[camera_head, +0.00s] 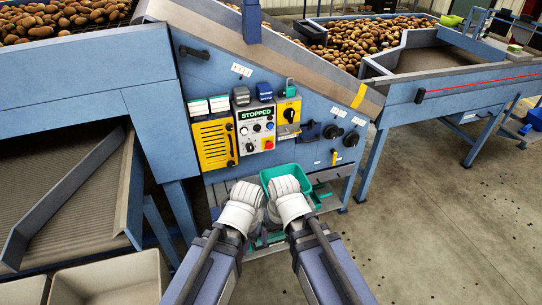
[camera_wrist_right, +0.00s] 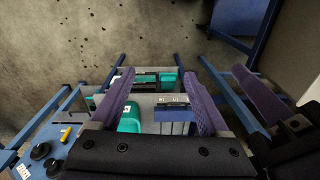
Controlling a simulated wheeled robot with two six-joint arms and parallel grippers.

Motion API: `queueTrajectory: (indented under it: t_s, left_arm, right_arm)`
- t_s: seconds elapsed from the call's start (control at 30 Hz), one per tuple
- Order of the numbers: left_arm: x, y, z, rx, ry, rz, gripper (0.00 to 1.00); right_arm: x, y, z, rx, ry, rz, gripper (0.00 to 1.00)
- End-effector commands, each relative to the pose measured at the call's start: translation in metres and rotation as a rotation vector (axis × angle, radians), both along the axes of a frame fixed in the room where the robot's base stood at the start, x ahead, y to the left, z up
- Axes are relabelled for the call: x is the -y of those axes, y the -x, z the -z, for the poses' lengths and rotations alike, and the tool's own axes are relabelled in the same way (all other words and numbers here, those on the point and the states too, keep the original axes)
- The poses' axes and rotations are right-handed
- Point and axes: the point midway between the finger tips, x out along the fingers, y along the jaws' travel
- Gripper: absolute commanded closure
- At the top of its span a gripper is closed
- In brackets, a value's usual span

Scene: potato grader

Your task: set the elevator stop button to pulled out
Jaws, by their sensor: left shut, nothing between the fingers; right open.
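The control panel (camera_head: 255,126) on the blue machine side carries a green "STOPPED" display. A red button (camera_head: 268,144) sits at its lower right; whether it is in or out is too small to tell, and I cannot read a label naming it the elevator stop. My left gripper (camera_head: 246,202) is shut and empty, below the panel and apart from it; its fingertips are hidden. My right gripper (camera_head: 286,196) is beside it, also below the panel. In the right wrist view its purple fingers (camera_wrist_right: 163,80) are spread with nothing held between them.
A yellow vented box (camera_head: 213,143) and a yellow switch box (camera_head: 288,110) flank the panel. Black knobs (camera_head: 351,139) are to the right. A green bin (camera_head: 285,172) stands just beyond my grippers. Potatoes (camera_head: 365,38) lie on the upper decks. Open concrete floor (camera_head: 440,210) is at right.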

Motion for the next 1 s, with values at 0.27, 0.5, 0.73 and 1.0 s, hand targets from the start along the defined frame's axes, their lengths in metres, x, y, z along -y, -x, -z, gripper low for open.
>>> queueTrajectory:
  t_s: [0.27,0.5,0.73,1.0]
  left_arm:
    - [0.0,0.0,0.114,0.0,0.0,0.0,1.0]
    - [0.0,0.0,0.194,0.0,0.0,0.0,1.0]
    - [0.0,0.0,0.254,0.0,0.0,0.0,1.0]
    - [0.0,0.0,0.279,0.0,0.0,0.0,1.0]
  right_arm:
    - [-0.071,-0.117,0.078,0.14,-0.524,0.472,0.21]
    - [-0.094,-0.25,0.065,0.098,-1.195,1.114,0.21]
    - [-0.036,-0.348,0.055,-0.12,-1.762,1.677,0.21]
    - [0.019,-0.388,0.06,-0.324,-2.071,1.986,0.21]
